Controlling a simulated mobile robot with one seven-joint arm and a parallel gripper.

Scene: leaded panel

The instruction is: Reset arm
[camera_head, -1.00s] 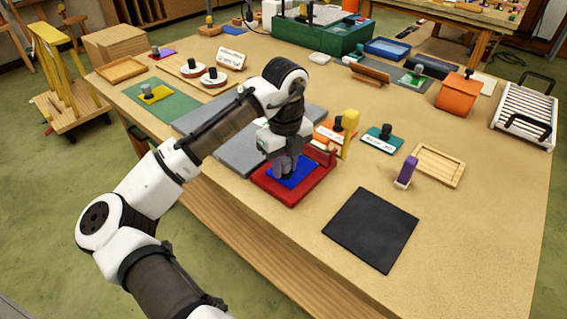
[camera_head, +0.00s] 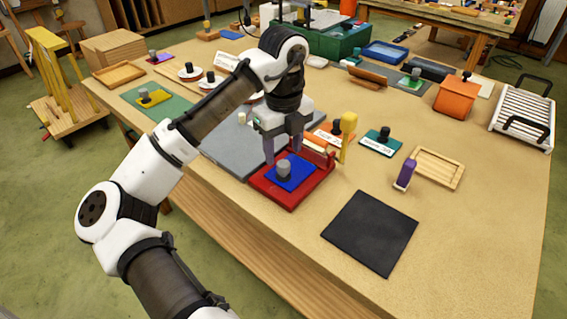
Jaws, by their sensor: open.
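My gripper (camera_head: 283,148) is open and empty. It points down just above and behind a red tray (camera_head: 267,194) near the front of the workbench. In the tray lies a blue square piece (camera_head: 299,176) with a grey knob (camera_head: 283,168) standing on it. The fingers are apart and clear of the knob, as far as I can see. My arm reaches in from the lower left.
A yellow-handled tool (camera_head: 347,137) stands close to the right of my gripper. A grey board (camera_head: 222,146) lies to the left. A black mat (camera_head: 370,232), a purple-handled item (camera_head: 405,174) and a wooden frame (camera_head: 457,177) lie to the right.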

